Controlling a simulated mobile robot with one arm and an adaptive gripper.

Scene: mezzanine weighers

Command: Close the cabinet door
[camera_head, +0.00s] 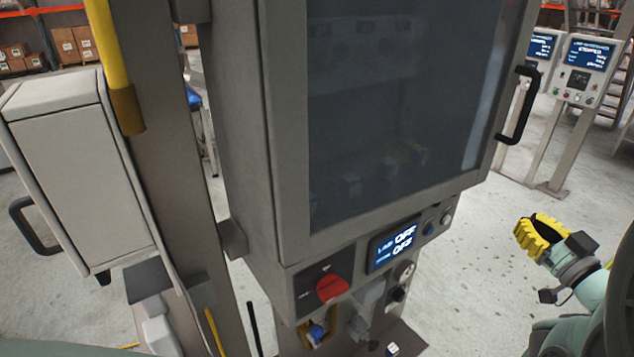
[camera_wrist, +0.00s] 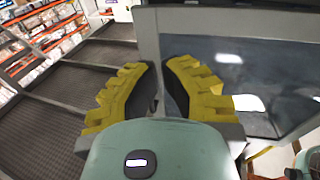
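The cabinet (camera_head: 245,150) stands in the middle of the head view. Its door (camera_head: 290,130) has a grey frame, a dark window and a black bar handle (camera_head: 515,105) on the right side. I cannot tell whether the door is fully flush or slightly ajar. My gripper (camera_head: 540,235) is low at the right, apart from the door and handle.
A red knob (camera_head: 332,288) and a small display (camera_head: 395,247) reading OFF sit below the door. A light grey box (camera_head: 80,170) with a black handle is at the left. Screen stands (camera_head: 580,80) are at the back right. Floor between cabinet and gripper is clear.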

